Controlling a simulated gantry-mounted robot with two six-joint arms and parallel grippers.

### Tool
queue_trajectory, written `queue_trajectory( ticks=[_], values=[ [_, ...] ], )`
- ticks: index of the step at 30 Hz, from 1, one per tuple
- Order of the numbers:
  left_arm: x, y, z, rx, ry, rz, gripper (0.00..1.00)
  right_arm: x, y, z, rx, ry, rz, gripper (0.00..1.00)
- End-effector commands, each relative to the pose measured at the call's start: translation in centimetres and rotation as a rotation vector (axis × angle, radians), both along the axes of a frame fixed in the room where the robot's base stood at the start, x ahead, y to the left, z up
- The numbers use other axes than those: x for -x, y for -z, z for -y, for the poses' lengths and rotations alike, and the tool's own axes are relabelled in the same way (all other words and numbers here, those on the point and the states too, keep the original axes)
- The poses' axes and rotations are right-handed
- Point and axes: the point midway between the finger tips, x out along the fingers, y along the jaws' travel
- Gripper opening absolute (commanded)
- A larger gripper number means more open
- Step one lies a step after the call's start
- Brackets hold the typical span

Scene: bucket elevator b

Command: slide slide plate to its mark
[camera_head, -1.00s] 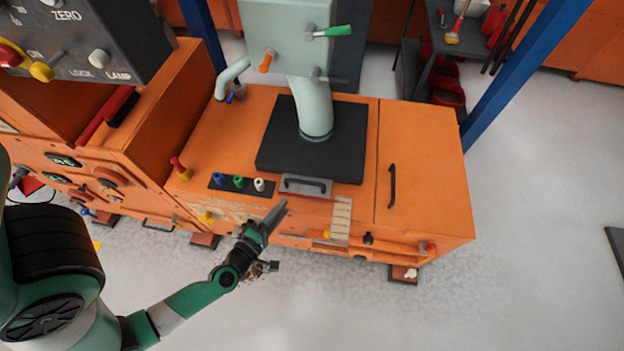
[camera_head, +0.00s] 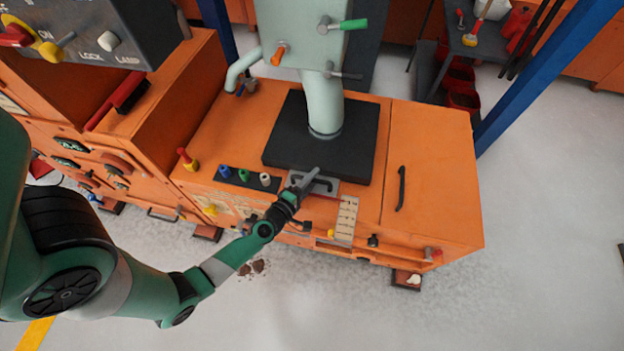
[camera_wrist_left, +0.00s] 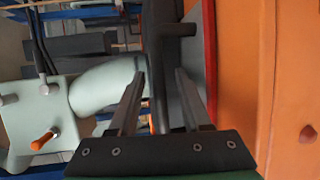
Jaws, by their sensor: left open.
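The slide plate (camera_head: 331,182) is a light grey plate with a black handle, at the front edge of the black square pad on the orange machine. A pale ruled scale strip (camera_head: 347,215) lies just right of and in front of it. My left gripper (camera_head: 309,180) is open at the handle's left part and partly covers the plate. In the left wrist view the black handle (camera_wrist_left: 159,80) shows between the two spread fingers, and the grey plate (camera_wrist_left: 196,40) with a red edge lies to the right. Whether a finger touches the handle I cannot tell. My right gripper is out of view.
A pale green spout (camera_head: 325,105) stands on the black pad (camera_head: 283,150) behind the plate. Blue, green and white knobs (camera_head: 244,176) sit left of it. A black lid handle (camera_head: 401,188) is to the right. The floor in front is mostly open.

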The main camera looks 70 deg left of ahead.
Motion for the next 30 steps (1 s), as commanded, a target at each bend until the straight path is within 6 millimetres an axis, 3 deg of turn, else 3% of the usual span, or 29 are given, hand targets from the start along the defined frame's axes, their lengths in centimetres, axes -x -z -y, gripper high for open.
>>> queue_trajectory(
  ticks=[1,9,30],
  values=[
    [0.02,-0.01,0.01,0.0,0.0,0.0,0.47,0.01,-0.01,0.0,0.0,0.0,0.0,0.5],
    [0.03,-0.02,0.02,0.0,0.0,0.0,0.0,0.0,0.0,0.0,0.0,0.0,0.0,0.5],
    [0.02,-0.04,0.02,-0.001,0.0,0.001,0.0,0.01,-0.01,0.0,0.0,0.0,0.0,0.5]
  ],
)
